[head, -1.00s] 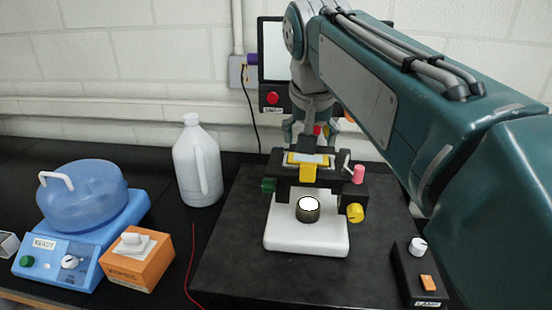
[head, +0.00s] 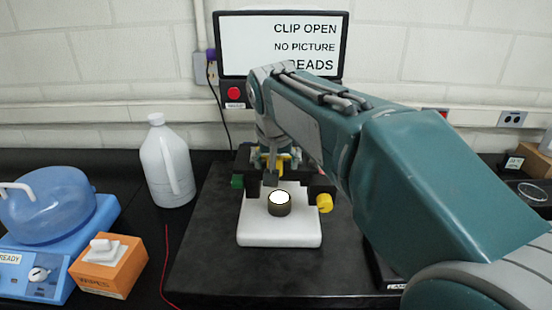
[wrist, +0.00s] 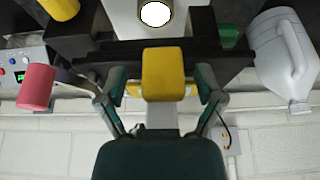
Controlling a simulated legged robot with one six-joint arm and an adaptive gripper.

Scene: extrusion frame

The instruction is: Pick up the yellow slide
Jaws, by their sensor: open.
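The yellow slide (wrist: 163,75) lies on the black stage of a microscope, its wide yellow tab facing my wrist camera. In the head view only a small yellow patch of the slide (head: 285,160) shows behind my arm. My gripper (wrist: 162,78) is open, with one teal finger on each side of the tab and a visible gap on both sides. In the head view my gripper (head: 272,163) is over the stage and mostly hidden by my arm. Whether the fingers are level with the tab is unclear.
The microscope has a white base (head: 280,236), a lit round lamp (head: 279,203), a yellow knob (head: 324,203) and a green knob (head: 237,181). A pink knob (wrist: 36,87) sticks out nearby. A white jug (head: 167,165) stands left. The monitor (head: 281,44) reads "CLIP OPEN".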

